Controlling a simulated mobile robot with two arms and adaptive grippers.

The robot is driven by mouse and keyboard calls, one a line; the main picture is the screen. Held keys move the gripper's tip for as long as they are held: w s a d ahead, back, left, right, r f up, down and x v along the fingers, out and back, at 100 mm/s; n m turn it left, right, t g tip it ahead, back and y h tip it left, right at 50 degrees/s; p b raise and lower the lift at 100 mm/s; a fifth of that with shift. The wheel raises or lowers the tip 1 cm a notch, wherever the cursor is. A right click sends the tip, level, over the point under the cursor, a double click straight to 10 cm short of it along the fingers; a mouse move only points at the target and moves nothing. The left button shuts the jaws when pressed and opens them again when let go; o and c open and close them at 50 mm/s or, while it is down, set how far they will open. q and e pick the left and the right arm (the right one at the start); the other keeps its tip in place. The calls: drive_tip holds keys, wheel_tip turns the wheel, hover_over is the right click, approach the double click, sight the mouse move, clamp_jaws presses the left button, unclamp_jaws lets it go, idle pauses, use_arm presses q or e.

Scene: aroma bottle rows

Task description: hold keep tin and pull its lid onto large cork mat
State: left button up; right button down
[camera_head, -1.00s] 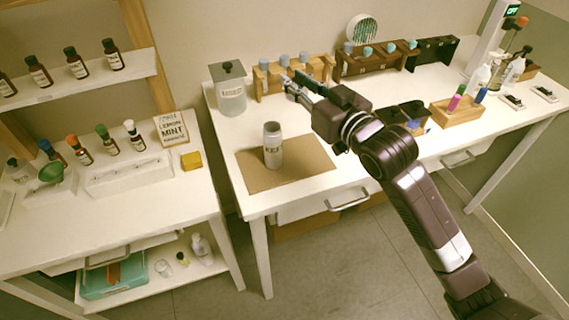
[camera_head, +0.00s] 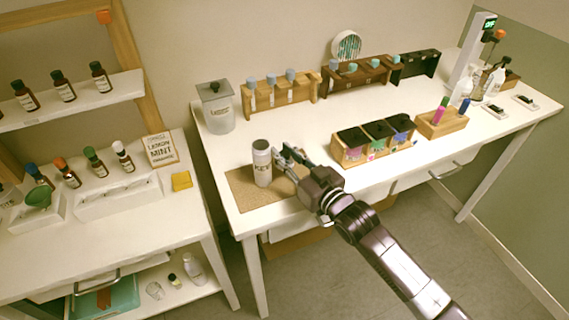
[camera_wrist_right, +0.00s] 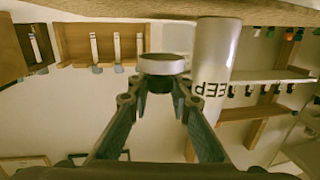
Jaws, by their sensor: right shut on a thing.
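The keep tin (camera_head: 262,168), a pale metal cylinder with dark lettering, stands upright on the large cork mat (camera_head: 242,190). My right gripper (camera_head: 283,155) is just right of the tin, near its upper half. In the right wrist view, the fingertips (camera_wrist_right: 163,82) are shut on a round silvery lid (camera_wrist_right: 163,64). There the tin (camera_wrist_right: 214,75) is beside the lid, with its lettering upside down. I cannot tell whether the lid and tin touch. My left gripper is not in view.
A lidded canister (camera_head: 217,112) and a wooden bottle rack (camera_head: 285,97) stand behind the mat. Wooden boxes with dark tops (camera_head: 368,148) are to the right of my gripper. The table's front edge is close to the mat.

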sight(285, 174)
wheel_tip(285, 174, down, 4)
drive_tip(key=shift+r, duration=0.1)
drive_tip(key=shift+f, duration=0.25)
drive_tip(key=c, duration=2)
unclamp_jaws()
drive_tip(key=shift+r, duration=0.1)
drive_tip(key=shift+c, duration=0.2)
drive_tip(key=shift+r, duration=0.3)
drive_tip(key=b+v, duration=0.1)
drive_tip(key=v, duration=1.1)
drive_tip(key=shift+f, duration=0.1)
